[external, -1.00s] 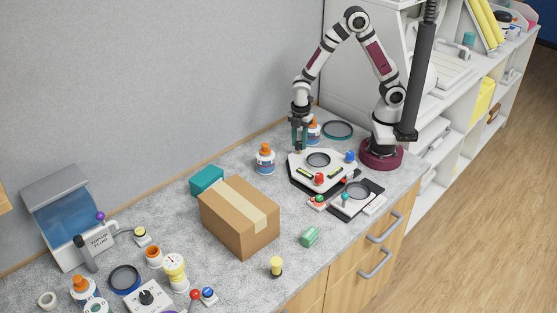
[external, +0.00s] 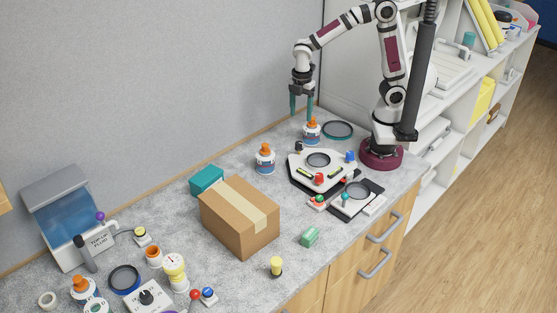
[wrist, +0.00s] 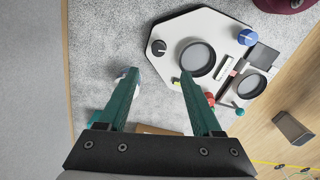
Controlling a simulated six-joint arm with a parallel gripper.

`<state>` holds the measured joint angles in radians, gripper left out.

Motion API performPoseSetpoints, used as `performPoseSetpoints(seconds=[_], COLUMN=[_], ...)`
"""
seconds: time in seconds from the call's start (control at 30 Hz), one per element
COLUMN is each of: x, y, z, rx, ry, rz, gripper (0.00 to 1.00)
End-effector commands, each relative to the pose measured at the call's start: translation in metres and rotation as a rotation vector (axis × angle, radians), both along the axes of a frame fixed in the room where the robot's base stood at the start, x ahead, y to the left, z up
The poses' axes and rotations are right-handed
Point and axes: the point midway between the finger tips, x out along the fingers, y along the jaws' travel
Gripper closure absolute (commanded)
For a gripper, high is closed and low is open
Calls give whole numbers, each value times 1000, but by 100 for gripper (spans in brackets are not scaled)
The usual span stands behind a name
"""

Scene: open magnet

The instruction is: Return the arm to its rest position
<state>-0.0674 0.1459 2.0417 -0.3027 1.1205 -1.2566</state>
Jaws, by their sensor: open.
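My gripper (external: 301,104) hangs in the air with its teal fingers pointing down, near the wall at the back of the counter. It is above the white device (external: 325,181) and to its upper left in the external view. In the wrist view my gripper (wrist: 157,85) has its two fingers spread apart, with only counter and part of the device between and beyond them. The white device (wrist: 225,33) has a round dark-rimmed dish, a black knob (wrist: 158,47) and a blue knob (wrist: 247,36). The gripper touches nothing that I can see.
White bottles with orange caps (external: 265,159) stand near the wall, one just below my gripper. A cardboard box (external: 240,224) and a teal box (external: 206,180) sit mid-counter. A fluid dispenser (external: 75,220) stands at left. A shelf unit (external: 470,110) is behind my arm.

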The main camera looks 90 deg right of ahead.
Motion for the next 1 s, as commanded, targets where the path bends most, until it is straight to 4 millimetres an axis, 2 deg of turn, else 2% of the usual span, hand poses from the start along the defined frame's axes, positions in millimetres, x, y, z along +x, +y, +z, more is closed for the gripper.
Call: performPoseSetpoints(seconds=[0.1,0.2,0.63,0.67,0.73,0.8,0.9,1.0], x=[0,0,-3,-9,-40,-84,-140,-176], y=[0,0,0,0,-1,1,6,10], z=[21,29,31,33,41,46,42,33], rx=[0,-1,1,6,28,59,91,108], ry=[-1,1,2,2,7,26,71,114], rz=[0,1,-20,-63,-287,-616,-1061,-1364], gripper=[34,34,34,34,34,34,34,34])
